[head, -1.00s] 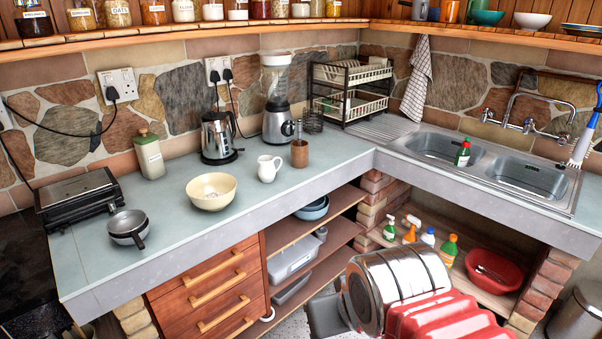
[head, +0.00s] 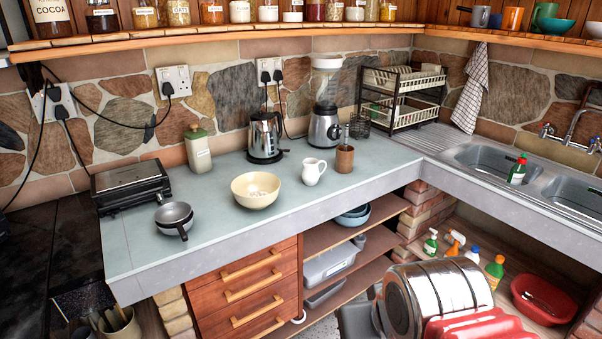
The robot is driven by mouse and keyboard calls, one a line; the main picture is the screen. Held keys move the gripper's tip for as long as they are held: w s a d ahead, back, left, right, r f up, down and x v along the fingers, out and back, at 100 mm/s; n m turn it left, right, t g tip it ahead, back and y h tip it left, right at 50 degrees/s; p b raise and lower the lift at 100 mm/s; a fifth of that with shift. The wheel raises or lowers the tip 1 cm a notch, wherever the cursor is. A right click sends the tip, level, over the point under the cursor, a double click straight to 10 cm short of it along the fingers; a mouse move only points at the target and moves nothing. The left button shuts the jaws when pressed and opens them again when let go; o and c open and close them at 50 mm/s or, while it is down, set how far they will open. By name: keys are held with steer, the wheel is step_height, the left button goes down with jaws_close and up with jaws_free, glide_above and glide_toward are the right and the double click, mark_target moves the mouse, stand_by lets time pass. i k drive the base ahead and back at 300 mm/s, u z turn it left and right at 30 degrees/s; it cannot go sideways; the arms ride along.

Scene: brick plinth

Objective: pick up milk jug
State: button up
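The milk jug (head: 313,172) is a small white pitcher with a side handle. It stands upright on the grey-green worktop (head: 225,222), near its front edge and left of the corner. A brown wooden pot (head: 344,160) stands close to its right, and a cream bowl (head: 255,190) stands to its left with a gap between. My arm, with its chrome and red parts, shows low in the picture, in front of the counter and well away from the jug. I cannot make out my gripper's fingers in this view.
A kettle (head: 265,137) and a blender (head: 325,122) stand behind the jug. A black dish rack (head: 402,97) and sink (head: 485,163) are to the right. A small pan (head: 174,217) is at left. Open shelves (head: 333,236) lie below; worktop before the jug is clear.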

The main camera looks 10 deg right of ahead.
mark_target(310, 173)
steer(key=u, duration=0.1)
steer(key=i, duration=0.9)
steer(key=u, duration=0.05)
steer(key=k, duration=0.6)
steer(key=u, duration=0.5)
steer(key=k, duration=0.7)
steer(key=z, duration=0.1)
steer(key=i, duration=0.5)
steer(key=z, duration=0.6)
steer(key=i, duration=0.75)
steer(key=u, duration=0.05)
